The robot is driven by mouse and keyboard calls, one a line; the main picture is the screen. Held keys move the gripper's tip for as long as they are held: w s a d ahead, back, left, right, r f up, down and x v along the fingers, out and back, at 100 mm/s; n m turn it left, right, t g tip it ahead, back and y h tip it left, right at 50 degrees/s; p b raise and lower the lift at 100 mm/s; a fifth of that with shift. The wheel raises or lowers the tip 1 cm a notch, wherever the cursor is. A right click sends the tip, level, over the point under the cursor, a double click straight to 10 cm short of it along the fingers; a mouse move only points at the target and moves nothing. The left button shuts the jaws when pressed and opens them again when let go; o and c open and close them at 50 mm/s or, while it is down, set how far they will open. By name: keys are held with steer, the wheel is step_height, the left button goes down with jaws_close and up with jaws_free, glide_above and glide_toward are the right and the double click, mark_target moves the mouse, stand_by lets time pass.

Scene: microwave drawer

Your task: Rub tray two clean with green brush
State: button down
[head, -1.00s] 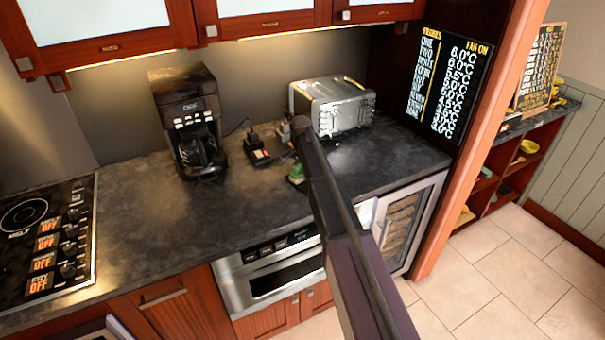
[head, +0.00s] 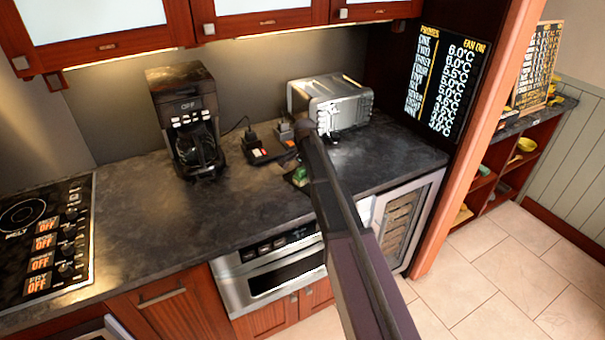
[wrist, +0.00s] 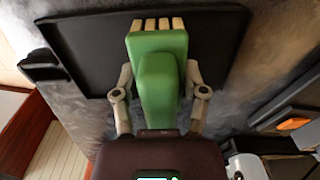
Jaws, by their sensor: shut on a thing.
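The green brush (wrist: 160,90) fills the middle of the wrist view, with its pale bristle tips (wrist: 156,25) at the far end. My gripper (wrist: 159,72) is shut on the brush, one finger on each side. A black rectangular tray (wrist: 85,45) with a raised rim lies under the brush. The bristle end is over the tray's far part; I cannot tell whether it touches. In the head view the brush shows as a small green patch (head: 300,174) on the counter's right half, and my arm hides most of the gripper and tray. No tray number is readable.
A coffee maker (head: 186,120) stands on the dark counter (head: 140,210), left of the arm. A silver toaster (head: 332,103) is behind my arm. Small black devices (head: 262,146) lie between them. A stove top (head: 45,235) is at the left. The counter's middle is clear.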

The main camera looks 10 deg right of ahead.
steer(key=shift+s+d, duration=0.15)
steer(key=shift+s, duration=0.1)
steer(key=shift+s+d, duration=0.75)
steer(key=shift+s, duration=0.35)
steer(key=shift+s, duration=0.1)
steer(key=shift+s+d, duration=0.4)
steer(key=shift+s, duration=0.25)
steer(key=shift+s+d, duration=0.4)
steer(key=shift+s, duration=0.2)
steer(key=shift+w, duration=0.15)
steer(key=shift+w+a, duration=0.4)
steer(key=shift+w, duration=0.2)
steer(key=shift+w+a, duration=0.1)
steer(key=shift+w, duration=0.05)
steer(key=shift+w+a, duration=0.3)
steer(key=shift+w, duration=0.1)
